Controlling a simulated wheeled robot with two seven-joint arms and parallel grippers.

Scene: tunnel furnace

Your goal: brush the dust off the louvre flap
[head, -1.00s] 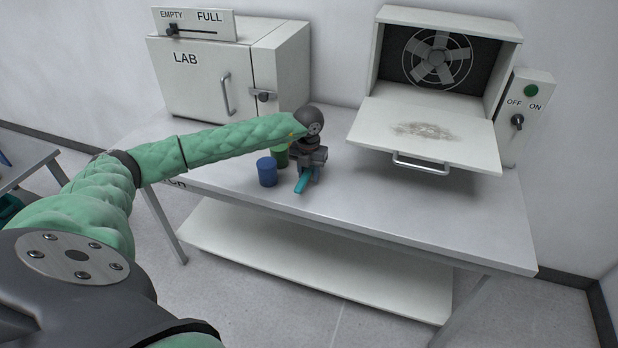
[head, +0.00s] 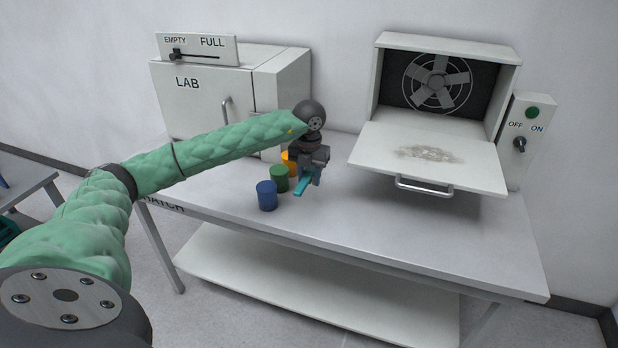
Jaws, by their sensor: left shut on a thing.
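The louvre flap (head: 383,161) is a white panel hanging open, nearly level, from the fan housing on the bench. A patch of grey-brown dust (head: 428,154) lies on its middle, and a metal handle (head: 424,187) runs along its front edge. My left gripper (head: 309,177) is left of the flap, above the bench, and apart from the flap. It is shut on a small teal tool (head: 303,187) that points down toward the front. I cannot make out any bristles. My right gripper is not in view.
Blue (head: 267,196), green (head: 279,179) and orange (head: 289,160) cups stand close beside my left gripper. A LAB cabinet (head: 205,97) is behind, left. The fan (head: 437,82) sits behind the flap, and an OFF/ON switch box (head: 530,140) is on the right. The bench front is clear.

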